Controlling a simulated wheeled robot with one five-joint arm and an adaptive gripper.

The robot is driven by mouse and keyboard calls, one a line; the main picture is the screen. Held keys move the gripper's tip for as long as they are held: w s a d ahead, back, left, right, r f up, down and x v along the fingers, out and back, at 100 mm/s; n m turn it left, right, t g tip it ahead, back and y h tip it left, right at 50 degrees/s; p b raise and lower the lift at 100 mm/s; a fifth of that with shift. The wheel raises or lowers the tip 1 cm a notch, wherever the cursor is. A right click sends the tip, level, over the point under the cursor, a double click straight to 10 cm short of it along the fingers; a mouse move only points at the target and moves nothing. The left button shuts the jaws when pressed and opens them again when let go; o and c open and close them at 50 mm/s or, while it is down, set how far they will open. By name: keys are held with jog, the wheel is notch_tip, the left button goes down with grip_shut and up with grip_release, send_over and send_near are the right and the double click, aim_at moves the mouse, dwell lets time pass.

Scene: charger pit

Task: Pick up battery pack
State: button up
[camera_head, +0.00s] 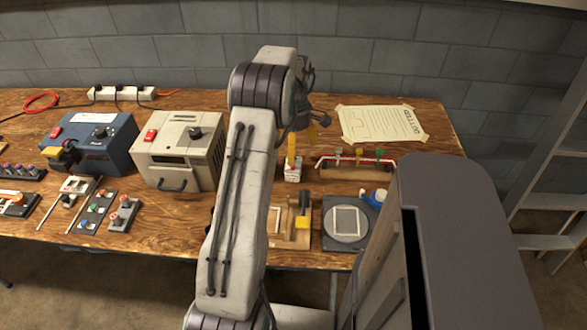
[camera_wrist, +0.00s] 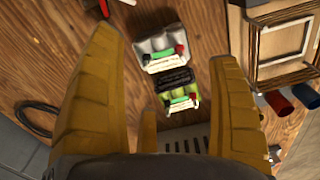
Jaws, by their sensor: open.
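In the wrist view, two small label-bearing blocks lie on the wooden table between my gripper's yellow fingers. One is a pale grey block (camera_wrist: 163,48) with red and black ends. The other is a green block (camera_wrist: 180,101) with a white label, with a dark piece between them. Either may be the battery pack; I cannot tell which. My gripper (camera_wrist: 165,50) is open and empty above them, fingers apart on both sides. In the head view, my gripper (camera_head: 302,140) hangs over a small white block with red (camera_head: 292,173); my arm hides part of the table there.
A wooden tray (camera_head: 302,236) and a dark round-plated scale (camera_head: 346,236) lie at the front. A rack with coloured clips (camera_head: 357,160) and a paper sheet (camera_head: 381,124) are to the right. Blue (camera_head: 94,142) and beige boxes (camera_head: 182,148) stand left. Bare wood shows at right.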

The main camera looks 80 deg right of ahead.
aim_at(294, 165)
jog(key=shift+a+f, duration=0.15)
jog(key=shift+f, duration=3.5)
jog(key=shift+c, duration=0.2)
jog(key=c, duration=1.2)
